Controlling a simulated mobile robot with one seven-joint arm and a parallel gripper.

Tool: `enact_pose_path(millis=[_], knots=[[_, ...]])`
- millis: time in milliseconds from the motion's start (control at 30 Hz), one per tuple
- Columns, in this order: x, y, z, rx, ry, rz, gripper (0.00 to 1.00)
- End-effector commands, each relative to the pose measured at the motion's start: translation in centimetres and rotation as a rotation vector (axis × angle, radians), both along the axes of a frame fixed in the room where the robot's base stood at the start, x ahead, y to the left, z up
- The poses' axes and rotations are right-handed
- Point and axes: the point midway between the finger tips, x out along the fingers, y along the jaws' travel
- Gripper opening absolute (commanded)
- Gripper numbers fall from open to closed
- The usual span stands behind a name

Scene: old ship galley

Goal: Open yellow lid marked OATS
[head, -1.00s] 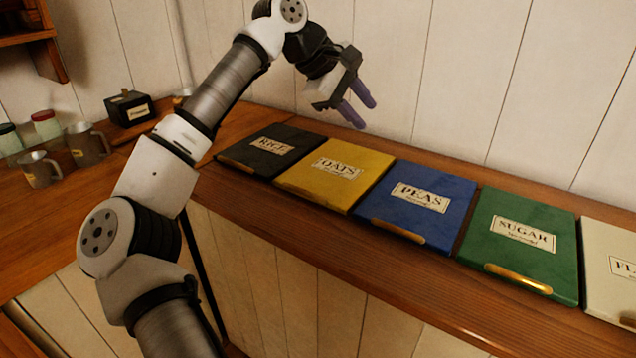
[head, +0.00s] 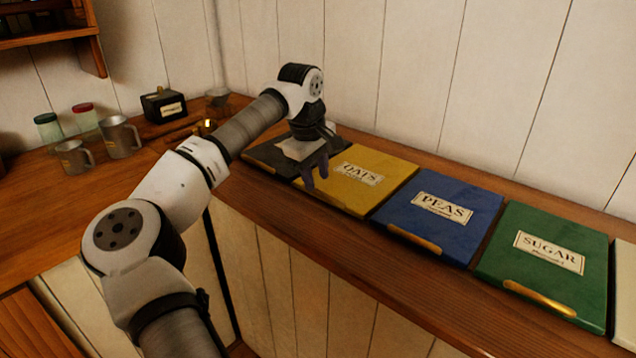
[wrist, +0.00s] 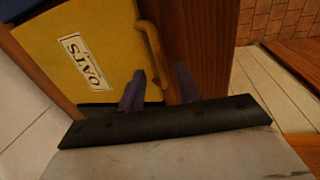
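The yellow lid marked OATS (head: 385,192) lies flat and closed on the wooden counter, between a black lid and a blue lid. It also shows in the wrist view (wrist: 112,38), with its label turned. A curved yellow handle (wrist: 151,45) runs along its front edge. My gripper (head: 316,182) is over the lid's front left part, fingers pointing down. In the wrist view my gripper (wrist: 160,88) is open, its two dark fingers apart and empty, one toward each side of the handle's line. I cannot tell whether they touch anything.
The black lid (head: 262,157) is partly hidden by my arm. The blue PEAS lid (head: 440,215) and green SUGAR lid (head: 548,255) lie to the right. Metal mugs (head: 120,137), jars (head: 48,130) and a small black box (head: 163,106) stand on the left counter.

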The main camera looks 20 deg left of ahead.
Motion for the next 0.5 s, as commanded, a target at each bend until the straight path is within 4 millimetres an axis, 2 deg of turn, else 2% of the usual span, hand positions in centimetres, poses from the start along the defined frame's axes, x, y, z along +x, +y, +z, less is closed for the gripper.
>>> enact_pose_path(millis=[200,500], knots=[[0.5,-0.2,-2.5,-0.001,-0.001,-0.001,0.34],[0.6,-0.3,-3.2,-0.001,-0.001,-0.001,0.34]])
